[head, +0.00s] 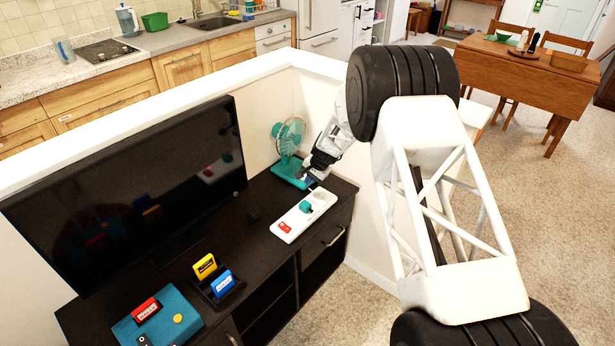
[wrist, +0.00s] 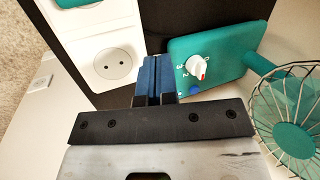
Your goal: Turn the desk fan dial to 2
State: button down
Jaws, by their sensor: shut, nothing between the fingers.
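The teal desk fan (head: 289,136) stands on the dark cabinet near its back right end. Its flat teal base (wrist: 228,55) carries a white dial (wrist: 194,67) with a red mark, which sits at the dial's lower right in the wrist view. Small numbers ring the dial; a 3 and a 2 show on its left side. I cannot tell which number the mark indicates. A blue button (wrist: 195,89) is below the dial. My gripper (wrist: 157,70) is shut and empty, its blue-padded fingertips left of the dial and apart from it. In the head view my gripper (head: 307,176) is beside the fan base.
A white power strip (head: 318,201) with a red switch and teal plug lies in front of the fan; its socket (wrist: 118,62) shows in the wrist view. A large television (head: 130,190) stands left. Several cartridges and a blue console (head: 185,305) occupy the cabinet's front left.

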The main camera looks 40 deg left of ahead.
jog(key=shift+w+d+r+y, duration=0.25)
jog(key=shift+w+d+y, duration=0.05)
jog(key=shift+d+y, duration=0.4)
jog(key=shift+w+d+r+y, duration=0.25)
jog(key=shift+w+d+y, duration=0.25)
jog(key=shift+d+y, duration=0.1)
jog(key=shift+w+d+r+m+t+y, duration=0.15)
jog(key=shift+w+d+r+y, duration=0.15)
jog(key=shift+w+d+y, duration=0.25)
jog(key=shift+w+d+r+m+t+y, duration=0.2)
jog(key=shift+w+d+r+y, duration=0.15)
jog(key=shift+w+d, duration=0.3)
jog(key=shift+w+d+r+m+t+y, duration=0.15)
jog(key=shift+w+d+r+y, duration=0.1)
jog(key=shift+w+d+y, duration=0.3)
jog(key=shift+a, duration=0.1)
jog(key=shift+x, duration=4.75)
jog(key=shift+a+f, duration=0.25)
jog(key=shift+a, duration=1.85)
jog(key=shift+s+a, duration=0.1)
jog(key=shift+a, duration=0.05)
